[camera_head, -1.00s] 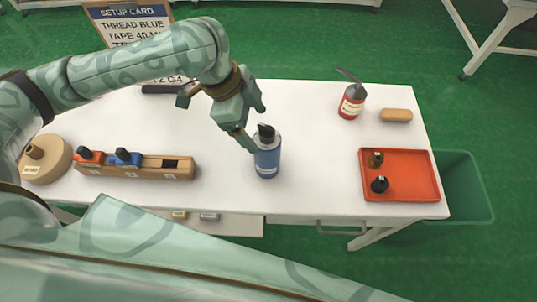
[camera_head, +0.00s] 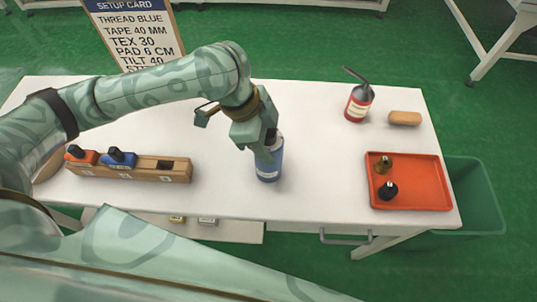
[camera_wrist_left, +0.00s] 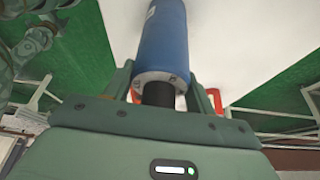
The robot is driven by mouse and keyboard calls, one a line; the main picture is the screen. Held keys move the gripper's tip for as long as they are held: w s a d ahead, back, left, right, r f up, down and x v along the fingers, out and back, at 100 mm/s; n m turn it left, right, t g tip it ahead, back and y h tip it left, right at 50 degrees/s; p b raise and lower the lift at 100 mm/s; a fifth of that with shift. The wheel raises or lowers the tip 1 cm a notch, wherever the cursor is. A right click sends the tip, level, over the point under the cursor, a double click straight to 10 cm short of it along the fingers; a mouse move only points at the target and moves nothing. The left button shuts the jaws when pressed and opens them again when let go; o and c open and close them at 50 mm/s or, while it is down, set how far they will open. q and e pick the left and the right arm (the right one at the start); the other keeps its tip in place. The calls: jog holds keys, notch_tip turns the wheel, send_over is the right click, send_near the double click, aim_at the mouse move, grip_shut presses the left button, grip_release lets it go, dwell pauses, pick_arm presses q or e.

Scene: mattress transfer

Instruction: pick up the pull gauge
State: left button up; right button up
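A blue cylinder with a pale label and dark top (camera_head: 268,165) stands upright near the table's front middle. I cannot tell for certain whether it is the pull gauge. My left gripper (camera_head: 262,146) is over its top, pointing down. In the left wrist view, the cylinder's black neck (camera_wrist_left: 158,93) lies between the two fingers, and its blue body (camera_wrist_left: 163,42) extends beyond them. The fingers look open around the neck, with a gap on each side. The gripper hides much of the top in the head view. My right gripper is not in view.
A wooden rack (camera_head: 125,175) with orange and blue pieces stands left. A red canister with a spout (camera_head: 359,103) and a tan block (camera_head: 404,118) are right, behind a red tray (camera_head: 412,203) holding two small items. A green bin (camera_head: 478,195) is beyond the table's right edge.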

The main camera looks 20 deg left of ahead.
pick_arm(q)
grip_shut()
jog(key=shift+r, duration=0.1)
